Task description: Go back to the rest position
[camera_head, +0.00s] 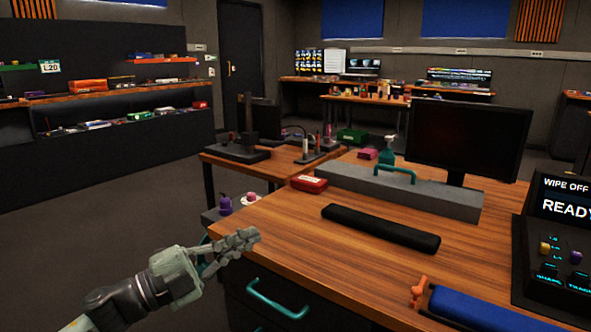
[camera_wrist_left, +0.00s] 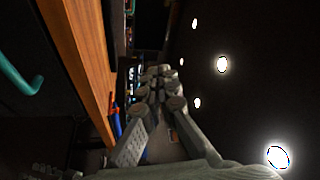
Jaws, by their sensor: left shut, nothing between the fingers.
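My left gripper (camera_head: 246,238) shows at the lower left of the head view, beside the left edge of the wooden desk (camera_head: 290,233). Its fingers are together with nothing between them. In the left wrist view the gripper (camera_wrist_left: 157,75) points away from the camera, with the wooden desk edge (camera_wrist_left: 82,60) to its left. I cannot tell whether a fingertip touches the desk edge. My right gripper is in neither view.
A black bar (camera_head: 380,228), a grey box with a green handle (camera_head: 440,198), a monitor (camera_head: 467,138), a red box (camera_head: 309,183) and a blue roll (camera_head: 480,308) lie or stand on the desk. A black control panel (camera_head: 555,260) is at the right. Open floor (camera_head: 90,225) lies left of the desk.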

